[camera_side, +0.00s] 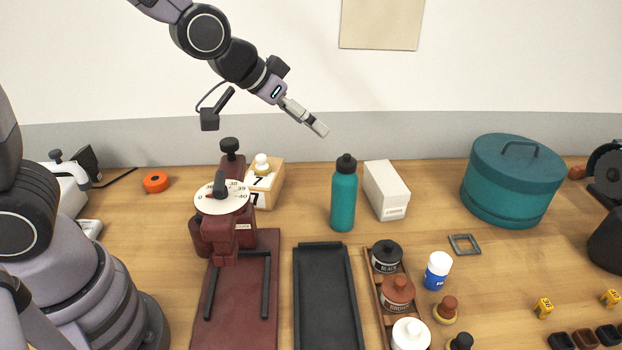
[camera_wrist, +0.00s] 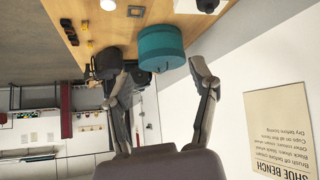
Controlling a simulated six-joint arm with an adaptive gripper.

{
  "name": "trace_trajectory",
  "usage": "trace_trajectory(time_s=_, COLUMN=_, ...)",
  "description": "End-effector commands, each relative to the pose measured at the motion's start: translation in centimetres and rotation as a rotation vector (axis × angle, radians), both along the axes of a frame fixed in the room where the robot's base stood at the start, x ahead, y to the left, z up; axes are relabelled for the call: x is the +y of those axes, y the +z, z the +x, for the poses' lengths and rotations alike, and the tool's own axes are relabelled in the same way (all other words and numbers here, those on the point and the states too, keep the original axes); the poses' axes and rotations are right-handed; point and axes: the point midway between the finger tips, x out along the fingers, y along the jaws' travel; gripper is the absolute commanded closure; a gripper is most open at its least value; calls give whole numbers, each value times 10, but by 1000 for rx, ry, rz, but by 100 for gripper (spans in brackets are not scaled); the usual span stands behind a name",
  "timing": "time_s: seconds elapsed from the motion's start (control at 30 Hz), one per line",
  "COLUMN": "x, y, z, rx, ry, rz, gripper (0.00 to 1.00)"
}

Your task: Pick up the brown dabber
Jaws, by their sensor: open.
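The brown dabber (camera_side: 447,308) stands on the table at the front right in the side view, a small brown knob on a pale round base, beside the jar rack. A black dabber (camera_side: 461,341) is just in front of it, partly cut off by the frame edge. My gripper (camera_side: 318,128) is high above the back of the table, up and left of the brown dabber and far from it. In the wrist view the two fingers of my gripper (camera_wrist: 157,85) are spread with nothing between them in their grasp. I cannot make out the brown dabber in the wrist view.
A rack (camera_side: 371,293) holds black, brown and white jars left of the dabber. A white-and-blue bottle (camera_side: 437,271) stands just behind it. A teal bottle (camera_side: 343,196), white box (camera_side: 387,190) and teal round box (camera_side: 512,182) stand farther back.

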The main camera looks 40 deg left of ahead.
Motion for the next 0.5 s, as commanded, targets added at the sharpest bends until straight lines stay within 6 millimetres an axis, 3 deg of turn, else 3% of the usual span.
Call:
trace_trajectory(time_s=0.03, x=-23, y=-23, z=12, rx=-8, ry=-31, rz=-3, gripper=41)
trace_trajectory(time_s=0.1, x=-53, y=-50, z=27, rx=-46, ry=-65, rz=-16, gripper=41)
trace_trajectory(time_s=0.23, x=-106, y=-108, z=39, rx=-117, ry=-128, rz=-33, gripper=41)
trace_trajectory(time_s=0.4, x=-160, y=-184, z=28, rx=-215, ry=-209, rz=-51, gripper=41)
trace_trajectory(time_s=0.5, x=-178, y=-219, z=14, rx=-264, ry=-248, rz=-59, gripper=41)
